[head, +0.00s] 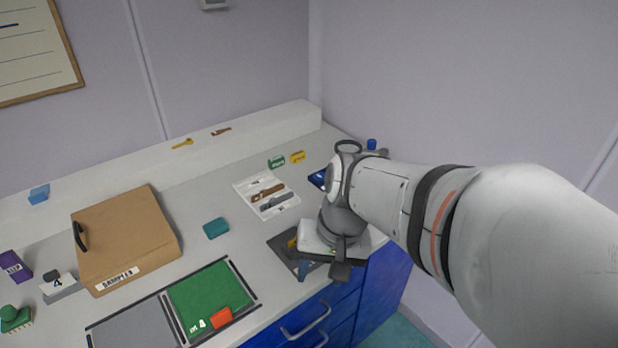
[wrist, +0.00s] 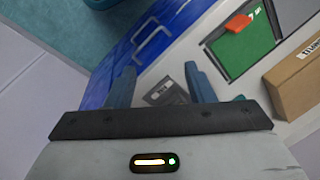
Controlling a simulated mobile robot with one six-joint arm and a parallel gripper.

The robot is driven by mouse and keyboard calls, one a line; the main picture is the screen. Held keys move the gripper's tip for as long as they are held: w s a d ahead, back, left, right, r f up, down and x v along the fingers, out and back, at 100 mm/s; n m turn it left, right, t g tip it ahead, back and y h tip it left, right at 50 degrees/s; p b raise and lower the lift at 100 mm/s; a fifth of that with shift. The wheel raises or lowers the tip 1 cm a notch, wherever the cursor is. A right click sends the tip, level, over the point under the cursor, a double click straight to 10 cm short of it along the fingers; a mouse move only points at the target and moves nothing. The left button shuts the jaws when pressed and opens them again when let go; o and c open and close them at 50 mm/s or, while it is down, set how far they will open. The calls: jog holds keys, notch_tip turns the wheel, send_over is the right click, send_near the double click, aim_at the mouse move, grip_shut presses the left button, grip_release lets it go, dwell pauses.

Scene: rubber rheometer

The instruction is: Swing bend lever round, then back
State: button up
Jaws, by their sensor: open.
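My gripper (head: 322,272) is over the front right part of the bench, above a dark grey plate (head: 283,243). In the wrist view my gripper (wrist: 160,78) shows two blue fingers spread apart with nothing between them. Part of the dark plate (wrist: 160,91), with a small pale label, shows beyond and between the fingers. A bit of yellow (head: 292,243) shows on the plate beside my gripper in the head view. I cannot tell whether it belongs to the bend lever. My gripper and wrist hide much of the plate, and no lever is clearly seen.
A white tray (head: 247,187) holding brown and grey pieces lies behind the plate. A teal block (head: 216,228), a green mat (head: 190,296) with a red block (head: 221,317), and a cardboard box (head: 110,225) are to the left. Blue drawers (head: 345,305) are below the bench edge.

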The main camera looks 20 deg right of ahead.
jog(key=w+d+f+m+t+y+b, duration=0.2)
jog(key=w+f+m+y+b, duration=0.4)
jog(key=f+m+y, duration=0.45)
jog(key=w+d+f+m+t+h+b, duration=0.15)
jog(key=w+d+m+t, duration=0.25)
jog(key=d+m+t, duration=0.4)
jog(key=w+d+f+m+t+h+b, duration=0.1)
jog(key=w+d+m+t+b, duration=0.2)
jog(key=d+m, duration=0.5)
jog(key=shift+n+t, duration=0.5)
jog(key=shift+n, duration=0.05)
jog(key=x, duration=0.3)
jog(key=p+x, duration=0.1)
jog(key=x, duration=0.3)
jog(key=shift+w+d+f, duration=0.1)
jog(key=shift+w+d, duration=0.1)
jog(key=shift+d, duration=0.1)
jog(key=shift+c, duration=0.2)
